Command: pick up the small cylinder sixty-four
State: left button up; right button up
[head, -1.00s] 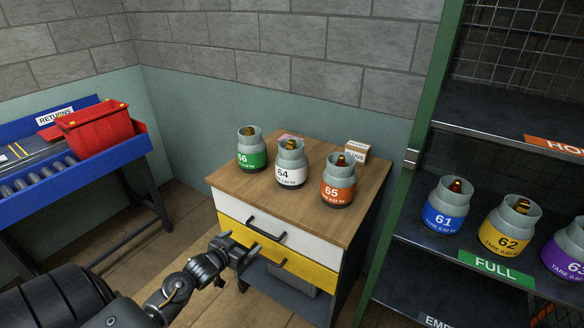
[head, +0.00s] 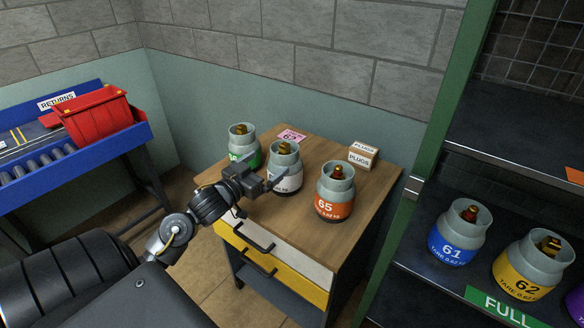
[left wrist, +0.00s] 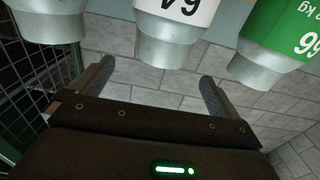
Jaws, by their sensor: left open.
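The small cylinder sixty-four (head: 285,155) is grey with a white band and a brass valve. It stands upright on the wooden cabinet top (head: 300,218), between green cylinder 66 (head: 241,138) and orange cylinder 65 (head: 335,185). My left gripper (head: 275,174) is open at its near side and hides part of its band. In the left wrist view, cylinder sixty-four (left wrist: 168,48) appears upside down, ahead of the gap between the spread fingers (left wrist: 155,75). The gap looks empty; whether a finger touches the cylinder I cannot tell. My right gripper is not in view.
A plugs box (head: 362,154) and a pink card (head: 291,136) lie at the back of the cabinet top. A shelf at right holds blue cylinder 61 (head: 460,232) and yellow cylinder 62 (head: 537,265). A red bin (head: 92,118) sits on the returns conveyor at left.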

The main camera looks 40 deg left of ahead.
aim_at(275, 155)
pick_arm(q)
jog(key=shift+w+a+r+p, duration=0.15)
jog(key=shift+w+a, duration=0.05)
jog(key=shift+w, duration=0.3)
jog(key=shift+w+a+r+p, duration=0.15)
jog(key=shift+w, duration=0.3)
jog(key=w, duration=0.2)
jog(key=shift+w+f, duration=0.3)
jog(key=shift+w, duration=0.05)
jog(key=shift+w+r, duration=0.1)
jog(key=shift+r, duration=0.05)
jog(key=w+p, duration=0.1)
jog(key=w, duration=0.4)
jog(key=shift+d+p, duration=0.15)
jog(key=shift+p, duration=0.2)
jog(key=c, duration=1.8)
jog(key=shift+c, duration=0.9)
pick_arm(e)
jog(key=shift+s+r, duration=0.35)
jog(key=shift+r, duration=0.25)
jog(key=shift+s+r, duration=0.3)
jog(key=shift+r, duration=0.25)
